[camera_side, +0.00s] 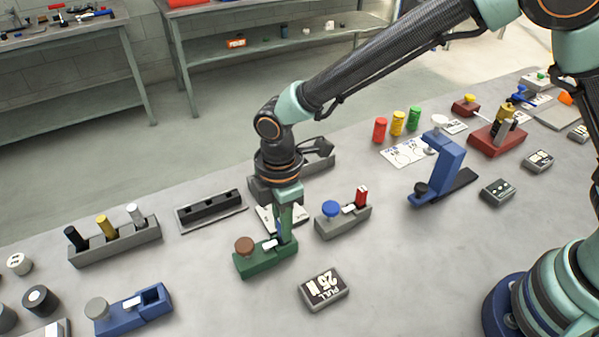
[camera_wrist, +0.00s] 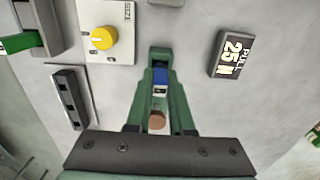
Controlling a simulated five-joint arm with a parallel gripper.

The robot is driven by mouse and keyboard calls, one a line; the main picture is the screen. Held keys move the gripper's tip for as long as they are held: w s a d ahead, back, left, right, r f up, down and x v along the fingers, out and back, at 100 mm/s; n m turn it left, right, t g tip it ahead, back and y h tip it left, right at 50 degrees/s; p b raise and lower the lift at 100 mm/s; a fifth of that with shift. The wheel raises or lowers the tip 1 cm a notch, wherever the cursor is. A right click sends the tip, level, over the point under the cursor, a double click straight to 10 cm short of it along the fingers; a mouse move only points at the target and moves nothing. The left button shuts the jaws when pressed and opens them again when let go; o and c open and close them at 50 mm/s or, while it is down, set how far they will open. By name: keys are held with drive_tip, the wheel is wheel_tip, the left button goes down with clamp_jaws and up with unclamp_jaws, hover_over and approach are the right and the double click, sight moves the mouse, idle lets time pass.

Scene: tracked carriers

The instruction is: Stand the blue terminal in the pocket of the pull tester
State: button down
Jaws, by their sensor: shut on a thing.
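A blue terminal (camera_wrist: 160,75) is between my gripper's fingers in the wrist view; a sliver of it (camera_side: 279,228) shows in the side view. My gripper (camera_side: 283,235) points down and is shut on it. The terminal is at the end of a green block with a brown knob (camera_side: 245,246), which looks like the pull tester. Its brown knob also shows in the wrist view (camera_wrist: 157,121). A white tab (camera_side: 270,244) lies between knob and terminal. My fingers hide the pocket, so I cannot tell whether the terminal's foot rests in it.
A "PULL 25 N" tag (camera_side: 323,289) lies in front of the green block. A grey block with blue knob (camera_side: 343,222) stands close right, holding a red piece (camera_side: 362,196). A blue block (camera_side: 133,312) and a grey rack (camera_side: 115,243) stand left. A black rail (camera_side: 210,208) lies behind.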

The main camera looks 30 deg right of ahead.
drive_tip(key=shift+c, duration=1.2)
unclamp_jaws()
drive_tip(key=shift+r, duration=3.55)
